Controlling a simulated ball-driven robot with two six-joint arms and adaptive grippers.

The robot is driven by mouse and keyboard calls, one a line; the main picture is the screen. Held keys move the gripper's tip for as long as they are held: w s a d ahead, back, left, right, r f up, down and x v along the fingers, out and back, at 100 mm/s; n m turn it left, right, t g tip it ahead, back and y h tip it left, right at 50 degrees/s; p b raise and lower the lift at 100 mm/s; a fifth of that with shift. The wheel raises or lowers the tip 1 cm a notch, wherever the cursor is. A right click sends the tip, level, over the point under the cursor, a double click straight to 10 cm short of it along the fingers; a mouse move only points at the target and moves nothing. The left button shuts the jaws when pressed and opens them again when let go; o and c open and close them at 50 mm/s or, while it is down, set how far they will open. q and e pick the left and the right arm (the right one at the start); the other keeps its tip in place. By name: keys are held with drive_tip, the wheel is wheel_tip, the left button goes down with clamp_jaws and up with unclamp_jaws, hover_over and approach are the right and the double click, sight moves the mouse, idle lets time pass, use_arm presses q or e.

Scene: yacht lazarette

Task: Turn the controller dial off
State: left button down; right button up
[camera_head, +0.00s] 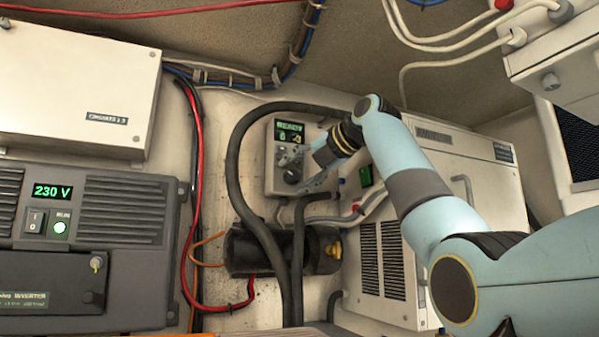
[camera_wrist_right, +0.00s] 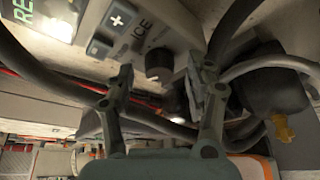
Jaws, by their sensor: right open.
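The controller (camera_head: 276,160) is a small pale box on the wall with a green-lit display and buttons. Its black round dial (camera_head: 291,176) sits at its lower part. In the right wrist view the dial (camera_wrist_right: 159,64) shows between the two fingers, beyond their tips, with a gap on each side. My right gripper (camera_head: 305,178) is open and empty, close to the dial; the wrist view shows its spread fingers (camera_wrist_right: 160,82). I cannot tell the dial's pointer setting. My left gripper is not in view.
A thick black hose (camera_head: 235,160) loops left of the controller, and a black pump (camera_head: 258,250) sits below. A white vented cabinet (camera_head: 400,270) stands to the right, partly behind my arm. A grey inverter (camera_head: 120,235) reading 230 V is at the left.

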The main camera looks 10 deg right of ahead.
drive_tip(key=v, duration=1.2)
drive_tip(key=shift+f, duration=0.1)
